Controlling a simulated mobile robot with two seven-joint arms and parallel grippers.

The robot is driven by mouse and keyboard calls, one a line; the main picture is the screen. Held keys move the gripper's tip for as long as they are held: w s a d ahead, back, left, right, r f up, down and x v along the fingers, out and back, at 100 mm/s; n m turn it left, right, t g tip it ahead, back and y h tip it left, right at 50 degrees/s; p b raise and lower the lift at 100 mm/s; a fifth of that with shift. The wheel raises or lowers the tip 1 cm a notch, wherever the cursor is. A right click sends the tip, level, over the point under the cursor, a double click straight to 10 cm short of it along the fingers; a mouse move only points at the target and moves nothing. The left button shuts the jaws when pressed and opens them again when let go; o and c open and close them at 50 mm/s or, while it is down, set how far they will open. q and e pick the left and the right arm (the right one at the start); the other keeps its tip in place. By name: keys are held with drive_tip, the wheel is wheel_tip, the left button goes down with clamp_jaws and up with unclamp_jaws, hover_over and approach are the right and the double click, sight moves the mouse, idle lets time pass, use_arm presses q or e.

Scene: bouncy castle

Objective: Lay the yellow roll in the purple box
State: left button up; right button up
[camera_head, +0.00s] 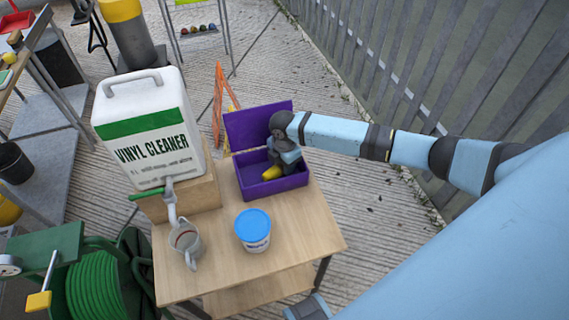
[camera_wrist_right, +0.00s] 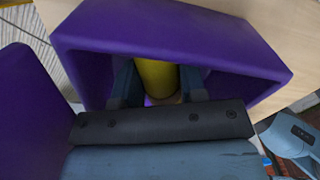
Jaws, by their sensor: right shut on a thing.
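The purple box (camera_head: 272,188) stands on the wooden table with its lid (camera_head: 255,122) raised at the back. The yellow roll (camera_head: 272,173) is inside the box opening, partly hidden by my right gripper (camera_head: 282,168). In the right wrist view, the roll (camera_wrist_right: 156,78) sits between the two fingers of my right gripper (camera_wrist_right: 158,88), which is shut on it, within the walls of the purple box (camera_wrist_right: 180,42). Whether the roll touches the box floor is hard to tell. A bit of my left arm may show at the bottom edge; the left gripper does not show.
On the wooden table (camera_head: 300,240) stand a blue-lidded tub (camera_head: 253,230) and a grey jug (camera_head: 186,240). A large vinyl cleaner canister (camera_head: 150,125) stands on a wooden block (camera_head: 190,197) left of the box. The table's front right is clear.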

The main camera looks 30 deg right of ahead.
drive_tip(key=o, duration=0.9)
drive_tip(key=shift+f, duration=0.1)
wheel_tip(320, 180, up, 12)
drive_tip(key=shift+r+p, duration=0.2)
drive_tip(key=shift+p, duration=0.35)
